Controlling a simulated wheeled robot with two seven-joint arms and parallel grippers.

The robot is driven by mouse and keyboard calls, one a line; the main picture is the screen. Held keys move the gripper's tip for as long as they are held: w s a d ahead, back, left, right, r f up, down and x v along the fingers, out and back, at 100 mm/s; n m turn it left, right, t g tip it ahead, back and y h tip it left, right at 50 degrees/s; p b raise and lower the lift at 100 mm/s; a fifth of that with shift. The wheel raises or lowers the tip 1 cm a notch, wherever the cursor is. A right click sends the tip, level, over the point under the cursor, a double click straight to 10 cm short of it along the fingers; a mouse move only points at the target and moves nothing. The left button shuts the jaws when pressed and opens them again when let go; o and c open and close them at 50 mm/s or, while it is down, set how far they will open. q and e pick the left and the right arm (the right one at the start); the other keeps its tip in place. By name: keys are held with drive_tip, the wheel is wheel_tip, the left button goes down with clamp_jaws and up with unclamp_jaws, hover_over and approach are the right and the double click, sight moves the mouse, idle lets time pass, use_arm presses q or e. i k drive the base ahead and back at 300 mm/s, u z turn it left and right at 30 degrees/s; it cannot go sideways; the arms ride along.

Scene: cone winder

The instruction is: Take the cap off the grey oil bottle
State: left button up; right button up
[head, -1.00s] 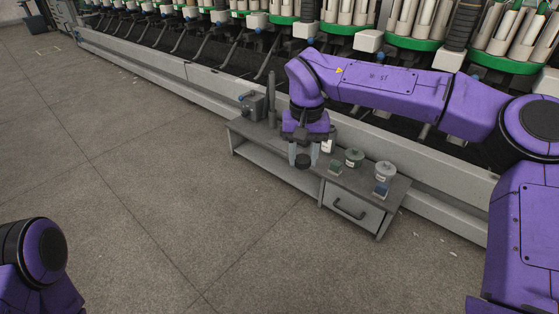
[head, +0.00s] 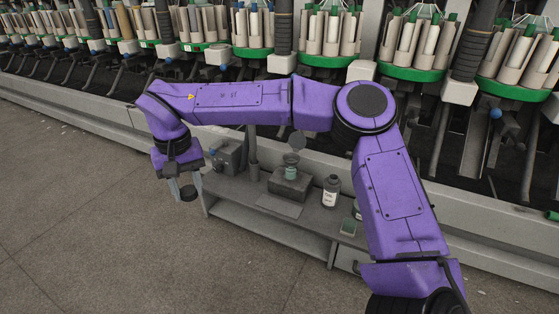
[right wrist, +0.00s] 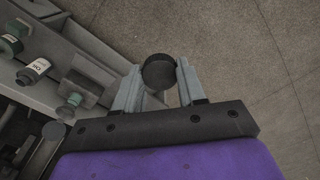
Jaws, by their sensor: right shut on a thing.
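The grey oil bottle (head: 331,192), with a white label, stands upright on the grey bench (head: 262,222); it also shows in the right wrist view (right wrist: 34,71). I cannot tell clearly whether a cap sits on its neck. My right gripper (head: 187,192) is left of the bench, apart from the bottle. It is shut on a dark round piece like a cap; this piece (right wrist: 158,72) fills the gap between the fingertips in the right wrist view. My left gripper is not in view.
A dark block with a green item (head: 291,174) on it stands left of the bottle. A grey machine (head: 227,156) and a post (head: 253,142) are at the bench's left end. Open floor lies in front.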

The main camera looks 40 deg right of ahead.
sight(333, 184)
drive_tip(key=z, duration=0.3)
drive_tip(key=i, duration=0.9)
drive_tip(key=z, duration=1.35)
drive_tip(key=i, duration=0.65)
drive_tip(key=z, duration=0.7)
